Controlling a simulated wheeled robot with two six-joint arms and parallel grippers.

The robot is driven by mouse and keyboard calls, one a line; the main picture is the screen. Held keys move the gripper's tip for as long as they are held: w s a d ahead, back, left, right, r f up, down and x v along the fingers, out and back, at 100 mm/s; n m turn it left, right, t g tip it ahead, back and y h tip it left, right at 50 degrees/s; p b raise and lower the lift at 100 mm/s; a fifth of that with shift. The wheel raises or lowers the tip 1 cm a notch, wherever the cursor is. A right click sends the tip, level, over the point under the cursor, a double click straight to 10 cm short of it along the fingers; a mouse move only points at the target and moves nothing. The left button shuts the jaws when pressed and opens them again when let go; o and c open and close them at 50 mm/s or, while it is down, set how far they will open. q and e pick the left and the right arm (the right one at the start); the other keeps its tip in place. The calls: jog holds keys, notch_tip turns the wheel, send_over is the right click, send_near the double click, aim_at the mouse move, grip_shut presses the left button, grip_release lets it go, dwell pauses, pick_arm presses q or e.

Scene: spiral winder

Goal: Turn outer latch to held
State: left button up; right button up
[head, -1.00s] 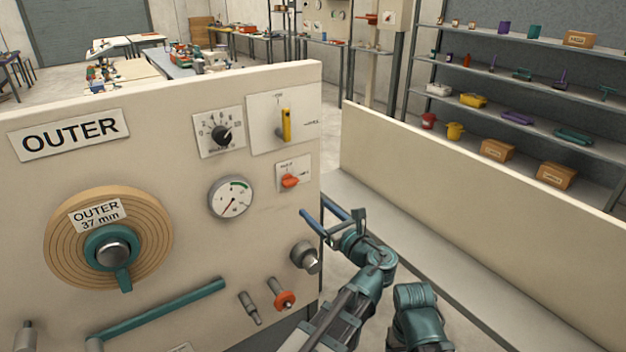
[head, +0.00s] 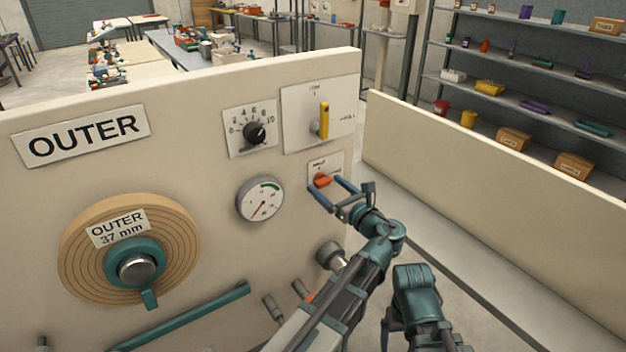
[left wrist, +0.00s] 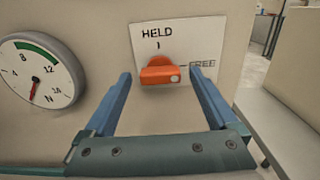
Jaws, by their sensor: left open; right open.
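The outer latch is an orange knob (head: 322,180) on a white plate at the right side of the OUTER panel. In the left wrist view the knob (left wrist: 160,72) lies level, with its white dot at the right end, on the side of the FREE mark. The word HELD (left wrist: 157,32) stands above it. My left gripper (head: 325,185) is open, its two blue fingers pointing at the panel. In the left wrist view the fingers stand to the left and right of the knob; I cannot tell whether they touch it. My right gripper does not show.
A pressure gauge (head: 260,200) sits left of the latch. A yellow lever (head: 324,121) and a black dial (head: 254,132) are above. A grey knob (head: 330,255) is below, near my left arm. A low cream wall (head: 490,190) stands at the right.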

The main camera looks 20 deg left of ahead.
pick_arm(q)
jog(key=shift+w+a, duration=0.2)
jog(key=shift+w, duration=0.05)
jog(key=c, duration=1.4)
jog(key=shift+o, duration=0.2)
